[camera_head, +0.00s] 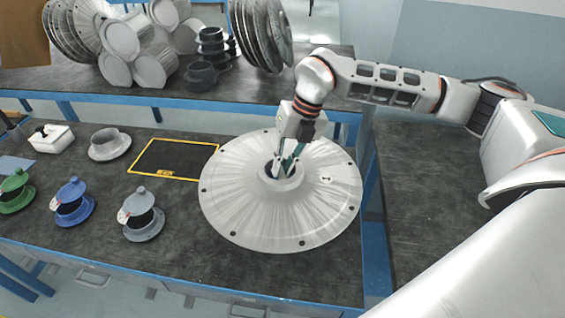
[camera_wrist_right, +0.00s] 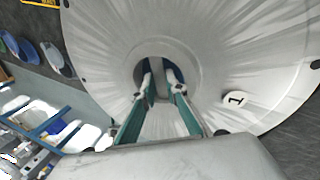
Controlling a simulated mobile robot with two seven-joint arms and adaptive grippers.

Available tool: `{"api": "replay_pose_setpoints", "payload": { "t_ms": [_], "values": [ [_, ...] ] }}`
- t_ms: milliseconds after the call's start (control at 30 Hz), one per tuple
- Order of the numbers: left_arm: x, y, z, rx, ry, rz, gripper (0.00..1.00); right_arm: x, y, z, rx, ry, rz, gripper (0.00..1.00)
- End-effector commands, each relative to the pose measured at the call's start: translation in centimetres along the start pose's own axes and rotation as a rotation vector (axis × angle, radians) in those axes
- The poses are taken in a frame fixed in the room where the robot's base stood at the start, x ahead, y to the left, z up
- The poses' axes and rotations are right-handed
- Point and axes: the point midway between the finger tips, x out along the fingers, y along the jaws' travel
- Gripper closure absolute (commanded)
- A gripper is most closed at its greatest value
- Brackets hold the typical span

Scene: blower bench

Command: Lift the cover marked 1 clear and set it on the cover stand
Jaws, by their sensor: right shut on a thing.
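The cover marked 1 (camera_head: 240,205) is a large round metal disc with holes around its rim and a raised hub at its centre. Its white tag with a 1 shows in the right wrist view (camera_wrist_right: 235,99). My right gripper (camera_head: 285,168) points down into the hub, its fingers shut on the cover at the centre. The fingertips (camera_wrist_right: 160,72) sit inside the hub opening in the right wrist view; the exact contact is hidden. I cannot tell whether the disc rests on the bench or hangs just above it. I cannot pick out the cover stand for certain. My left gripper is not in view.
A yellow-outlined rectangle (camera_head: 150,174) lies left of the disc, its bench surface bare. A grey flanged ring (camera_head: 110,150), a grey pot (camera_head: 143,230), a blue pot (camera_head: 75,210) and a green pot (camera_head: 14,200) stand farther left. Stacked discs (camera_head: 262,35) are on the back shelf.

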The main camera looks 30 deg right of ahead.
Motion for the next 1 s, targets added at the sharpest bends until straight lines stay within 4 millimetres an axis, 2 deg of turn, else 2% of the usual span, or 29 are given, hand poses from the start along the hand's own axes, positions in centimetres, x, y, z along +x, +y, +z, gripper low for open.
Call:
{"api": "replay_pose_setpoints", "payload": {
  "t_ms": [500, 1000],
  "values": [
    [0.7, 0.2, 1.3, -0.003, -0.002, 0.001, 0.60, 2.9, -0.8, 0.1, -0.002, -0.005, 0.004, 1.00],
    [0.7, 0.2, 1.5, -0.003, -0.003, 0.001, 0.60, 3.1, -0.9, 0.1, -0.002, -0.005, 0.004, 1.00]
  ]
}}
